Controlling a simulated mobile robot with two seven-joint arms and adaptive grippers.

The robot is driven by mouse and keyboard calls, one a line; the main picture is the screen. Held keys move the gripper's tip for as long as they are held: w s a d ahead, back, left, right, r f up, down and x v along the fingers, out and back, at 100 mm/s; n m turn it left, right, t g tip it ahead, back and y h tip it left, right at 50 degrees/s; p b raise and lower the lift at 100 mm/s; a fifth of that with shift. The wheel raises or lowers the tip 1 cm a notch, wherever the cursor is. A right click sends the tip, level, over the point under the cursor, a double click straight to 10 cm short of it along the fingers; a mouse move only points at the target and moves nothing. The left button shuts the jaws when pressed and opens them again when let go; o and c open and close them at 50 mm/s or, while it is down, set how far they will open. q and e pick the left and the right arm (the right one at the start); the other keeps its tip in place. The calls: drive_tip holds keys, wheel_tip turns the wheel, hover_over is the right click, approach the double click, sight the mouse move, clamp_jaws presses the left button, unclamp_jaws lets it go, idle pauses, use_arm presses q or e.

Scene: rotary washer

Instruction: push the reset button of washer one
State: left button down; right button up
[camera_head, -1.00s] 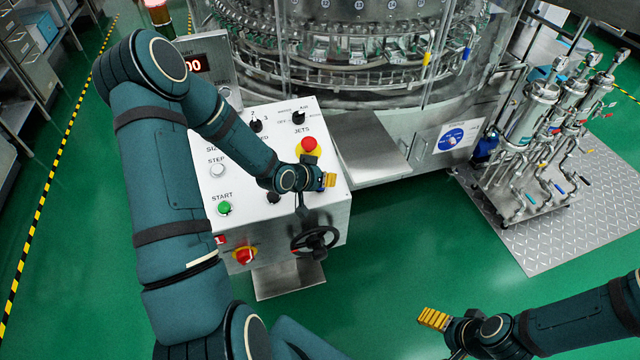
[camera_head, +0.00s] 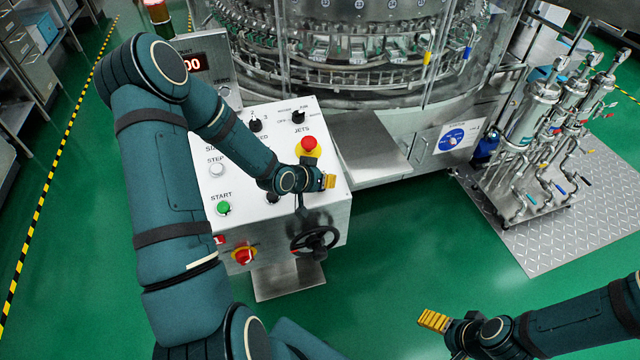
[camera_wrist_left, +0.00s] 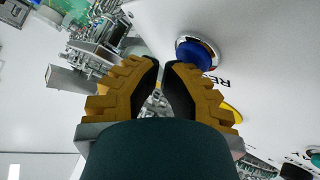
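The washer's white control panel (camera_head: 215,190) stands at the left centre in the head view. A blue round button with a pale collar (camera_wrist_left: 198,54) shows in the left wrist view, beside a partly hidden label starting "RE". I cannot pick it out in the head view, where my arm covers part of the panel.
A red emergency stop (camera_head: 309,144) sits just above my left gripper. A white STEP button (camera_head: 217,170), a green START button (camera_head: 224,208), a red-yellow switch (camera_head: 243,255) and a black handwheel (camera_head: 314,241) are nearby. The rotary washer (camera_head: 350,60) stands behind.

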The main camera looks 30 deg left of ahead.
use_arm(q)
drive_tip(key=shift+f, duration=0.25)
idle(0.6)
drive_tip(key=shift+s+d+r+p, duration=0.1)
drive_tip(key=shift+r+p, duration=0.2)
drive_tip(key=shift+r, duration=0.5)
drive_tip(key=shift+r, duration=0.15)
drive_tip(key=r+p, duration=0.2)
drive_tip(key=r, duration=0.1)
drive_tip(key=s+d+r+p, duration=0.1)
drive_tip(key=shift+r, duration=0.3)
drive_tip(key=shift+w, duration=0.1)
idle(0.3)
